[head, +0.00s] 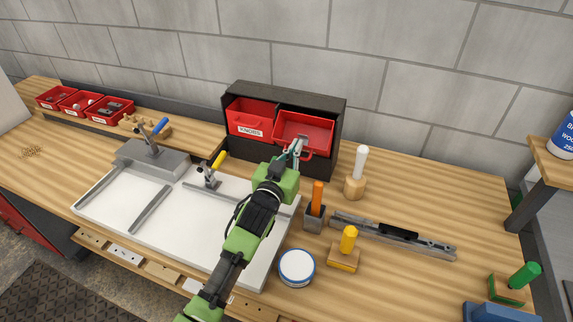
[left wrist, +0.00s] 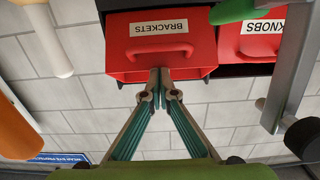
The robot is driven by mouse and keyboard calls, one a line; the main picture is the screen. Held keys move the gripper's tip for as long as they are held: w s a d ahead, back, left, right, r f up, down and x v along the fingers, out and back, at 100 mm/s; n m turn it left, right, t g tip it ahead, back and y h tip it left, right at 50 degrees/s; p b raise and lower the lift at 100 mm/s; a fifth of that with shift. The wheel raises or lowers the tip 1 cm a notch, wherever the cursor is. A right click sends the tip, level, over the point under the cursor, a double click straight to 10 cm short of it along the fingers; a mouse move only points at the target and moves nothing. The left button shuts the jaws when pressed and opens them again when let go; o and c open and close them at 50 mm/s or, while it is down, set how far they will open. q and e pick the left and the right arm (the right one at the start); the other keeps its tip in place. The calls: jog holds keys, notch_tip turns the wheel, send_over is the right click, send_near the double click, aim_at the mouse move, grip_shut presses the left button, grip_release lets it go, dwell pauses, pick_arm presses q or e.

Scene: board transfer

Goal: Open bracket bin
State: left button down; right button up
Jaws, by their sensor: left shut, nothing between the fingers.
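The bracket bin (head: 318,134) is a red drawer on the right side of a black cabinet. In the head view it stands out from the cabinet and part of its red inside shows. In the left wrist view, which is upside down, the BRACKETS bin (left wrist: 122,62) shows its label and red handle (left wrist: 158,50). My left gripper (head: 297,147) is shut and empty, its fingertips (left wrist: 160,72) at the bin's front edge near the handle. I cannot tell if they touch it. My right gripper is not in view.
The red KNOBS bin (head: 252,112) sits beside it in the black cabinet (head: 340,110). A white-handled tool (head: 361,160), an orange-handled tool (head: 318,196) and a round white tin (head: 297,267) stand nearby. A white board (head: 130,205) with toggle clamps lies to the left.

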pick_arm(q)
jog(key=b+v, duration=0.3)
jog(key=v, duration=0.7)
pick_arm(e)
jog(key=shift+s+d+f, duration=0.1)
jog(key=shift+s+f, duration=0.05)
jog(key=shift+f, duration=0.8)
pick_arm(q)
jog(key=shift+s+d+f, duration=0.1)
jog(key=shift+f, duration=0.05)
